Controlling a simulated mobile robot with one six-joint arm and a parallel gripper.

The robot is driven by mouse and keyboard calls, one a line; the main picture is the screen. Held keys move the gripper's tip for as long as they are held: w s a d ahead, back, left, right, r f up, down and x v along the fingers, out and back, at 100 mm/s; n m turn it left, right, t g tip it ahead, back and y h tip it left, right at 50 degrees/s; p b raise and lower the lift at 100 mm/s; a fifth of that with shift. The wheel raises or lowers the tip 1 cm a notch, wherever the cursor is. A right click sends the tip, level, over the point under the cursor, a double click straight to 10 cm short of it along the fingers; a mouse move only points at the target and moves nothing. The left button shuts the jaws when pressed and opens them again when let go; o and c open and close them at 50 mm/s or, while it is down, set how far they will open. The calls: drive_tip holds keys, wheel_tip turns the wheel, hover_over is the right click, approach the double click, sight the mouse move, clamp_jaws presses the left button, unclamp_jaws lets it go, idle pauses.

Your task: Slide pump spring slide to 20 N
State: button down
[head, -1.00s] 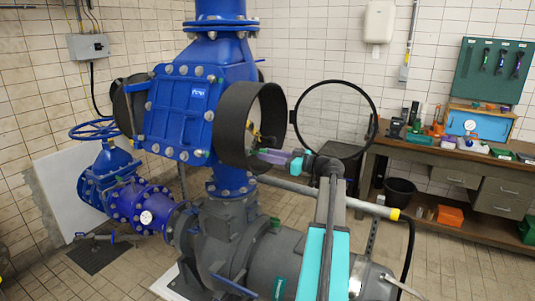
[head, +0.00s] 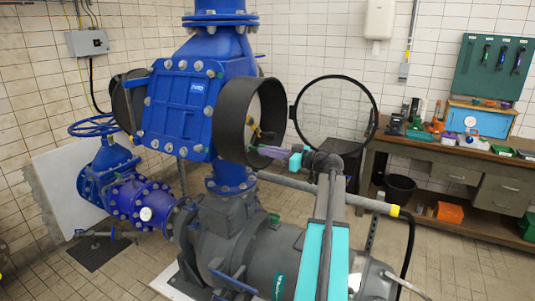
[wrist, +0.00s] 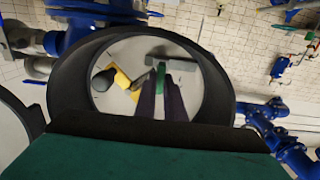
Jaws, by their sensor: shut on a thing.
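A black round housing (head: 236,122) sticks out from the blue pump body (head: 180,110); its round glass cover (head: 337,118) stands swung open to the right. My gripper (head: 258,149) has its purple fingers inside the housing mouth. In the wrist view, my gripper (wrist: 160,90) is shut on a small green piece (wrist: 160,76), which appears to be the pump spring slide, near a dark grey bar (wrist: 180,64). A yellow part (wrist: 122,79) with a black knob (wrist: 103,79) sits to its left. I cannot read any scale or the 20 N mark.
The housing rim (wrist: 215,85) closely surrounds my fingers. A grey pump casing (head: 250,250) lies below. A workbench (head: 440,150) with tools and a black bucket (head: 399,190) stand at the right. Open tiled floor lies between.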

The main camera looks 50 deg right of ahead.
drive_tip(key=shift+s+a+b, duration=0.2)
drive_tip(key=shift+a+b, duration=0.35)
drive_tip(key=shift+a, duration=0.1)
drive_tip(key=shift+s+a+b, duration=0.15)
drive_tip(key=shift+a+b, duration=0.4)
drive_tip(key=shift+a, duration=0.05)
drive_tip(key=c, duration=1.8)
unclamp_jaws()
drive_tip(key=shift+c, duration=0.2)
drive_tip(key=shift+s, duration=0.1)
drive_tip(key=b+v, duration=0.4)
drive_tip(key=v, duration=0.9)
drive_tip(key=shift+s+b, duration=0.3)
drive_tip(key=shift+b, duration=0.05)
drive_tip(key=shift+d, duration=0.1)
